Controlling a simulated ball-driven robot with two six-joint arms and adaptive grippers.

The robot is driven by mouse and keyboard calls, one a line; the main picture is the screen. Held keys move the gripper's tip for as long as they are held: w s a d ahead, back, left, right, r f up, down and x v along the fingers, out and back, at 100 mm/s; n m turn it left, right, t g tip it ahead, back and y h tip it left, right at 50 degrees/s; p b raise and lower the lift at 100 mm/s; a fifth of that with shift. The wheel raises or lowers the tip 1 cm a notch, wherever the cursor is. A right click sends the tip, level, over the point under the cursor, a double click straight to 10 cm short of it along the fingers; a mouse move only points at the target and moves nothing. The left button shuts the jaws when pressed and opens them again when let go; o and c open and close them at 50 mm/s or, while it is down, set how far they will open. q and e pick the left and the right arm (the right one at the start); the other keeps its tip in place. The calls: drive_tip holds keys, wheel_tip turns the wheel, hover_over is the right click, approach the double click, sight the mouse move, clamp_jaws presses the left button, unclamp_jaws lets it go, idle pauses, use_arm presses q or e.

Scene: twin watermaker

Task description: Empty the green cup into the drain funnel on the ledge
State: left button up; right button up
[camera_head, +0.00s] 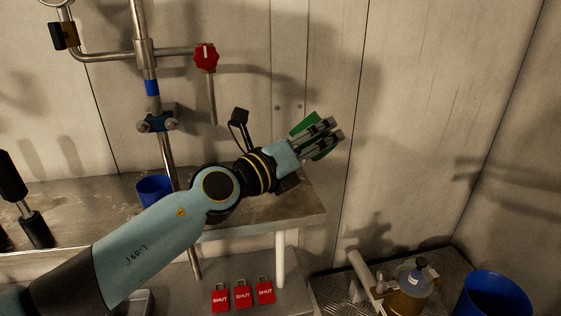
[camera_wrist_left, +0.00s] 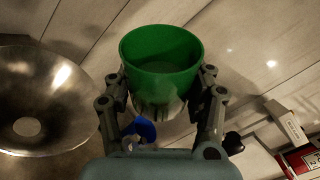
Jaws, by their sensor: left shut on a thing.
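The green cup (camera_head: 304,122) is held in my left gripper (camera_head: 330,131), above and past the right end of the ledge (camera_head: 290,205). In the head view the fingers cover much of the cup, and it looks tilted. In the left wrist view the fingers are shut on both sides of the green cup (camera_wrist_left: 163,52), and its mouth shows. I cannot tell whether liquid is inside. A wide metal funnel (camera_wrist_left: 60,85) with a pale hole lies left of the cup, apart from it. The funnel is not visible in the head view. My right gripper is not in view.
A blue cup (camera_head: 153,190) stands on the ledge beside a vertical pipe (camera_head: 166,152). A red valve knob (camera_head: 205,57) is above. Red SHUT tags (camera_head: 242,296) sit lower down. A bottle (camera_head: 411,281) and blue bucket (camera_head: 494,296) stand at the lower right.

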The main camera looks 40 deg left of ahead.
use_arm(q)
drive_tip(key=shift+r+n+t+b, duration=0.3)
drive_tip(key=shift+n+b, duration=0.25)
drive_tip(key=shift+n, duration=0.25)
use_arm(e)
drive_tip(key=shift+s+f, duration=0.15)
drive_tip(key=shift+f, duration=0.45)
use_arm(q)
drive_tip(key=shift+r+n+b, duration=0.35)
drive_tip(key=shift+r+n, duration=0.05)
drive_tip(key=shift+n, duration=0.5)
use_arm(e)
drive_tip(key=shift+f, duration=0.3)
use_arm(q)
drive_tip(key=shift+a+f+n+t+y+b, duration=0.1)
drive_tip(key=shift+f+n+t+y+b, duration=0.35)
drive_tip(key=shift+n+b, duration=0.65)
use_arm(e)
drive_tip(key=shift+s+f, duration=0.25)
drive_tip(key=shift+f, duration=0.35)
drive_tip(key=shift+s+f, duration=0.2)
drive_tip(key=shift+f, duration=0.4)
